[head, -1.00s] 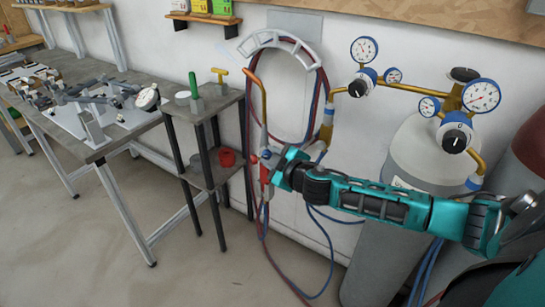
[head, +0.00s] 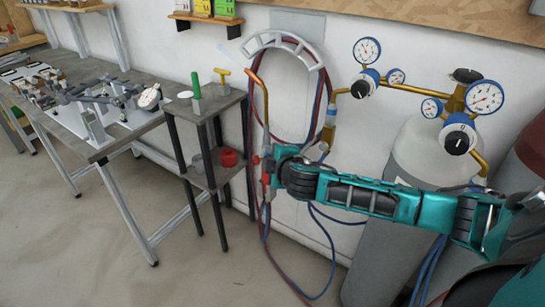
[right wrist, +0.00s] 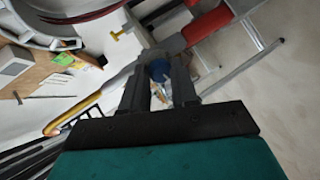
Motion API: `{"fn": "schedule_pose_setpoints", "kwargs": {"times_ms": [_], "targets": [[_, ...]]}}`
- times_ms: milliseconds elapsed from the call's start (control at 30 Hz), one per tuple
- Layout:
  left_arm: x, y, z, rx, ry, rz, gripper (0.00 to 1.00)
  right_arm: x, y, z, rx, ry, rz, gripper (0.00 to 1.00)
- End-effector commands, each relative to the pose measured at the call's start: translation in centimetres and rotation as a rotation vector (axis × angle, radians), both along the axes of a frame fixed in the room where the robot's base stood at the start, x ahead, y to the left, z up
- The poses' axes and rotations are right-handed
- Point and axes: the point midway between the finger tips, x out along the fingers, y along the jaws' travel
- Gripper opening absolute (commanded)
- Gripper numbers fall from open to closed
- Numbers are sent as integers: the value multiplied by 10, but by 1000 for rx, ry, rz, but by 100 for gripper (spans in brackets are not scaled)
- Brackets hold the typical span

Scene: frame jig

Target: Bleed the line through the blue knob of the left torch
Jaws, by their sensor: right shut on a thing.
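The left torch (head: 265,100) hangs upright below the white hose hook on the wall, with a brass neck and a red handle lower down. My right gripper (head: 270,168) reaches it from the right at the height of its valves. In the right wrist view, its two dark fingers (right wrist: 160,88) are shut on the blue knob (right wrist: 158,70), which shows between them. The torch's grey body and red handle (right wrist: 207,26) lie just beyond. In the head view my arm hides the knob. My left gripper is out of view.
A second torch (head: 328,124) hangs close to the right, beside my wrist. Red and blue hoses (head: 322,95) loop on the wall hook (head: 283,40) and trail to the floor. Gauges (head: 486,97) and cylinders stand right. A small stand (head: 212,100) is left.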

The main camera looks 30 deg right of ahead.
Motion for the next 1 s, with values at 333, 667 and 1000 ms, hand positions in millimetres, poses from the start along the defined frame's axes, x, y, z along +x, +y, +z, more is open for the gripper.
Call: {"fn": "schedule_pose_setpoints", "kwargs": {"times_ms": [333,667,1000], "targets": [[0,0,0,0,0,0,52,0,0,0,1,-1,0,33],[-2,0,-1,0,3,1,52,0,0,0,1,-1,0,54],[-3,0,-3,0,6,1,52,-14,4,5,1,0,2,54]]}}
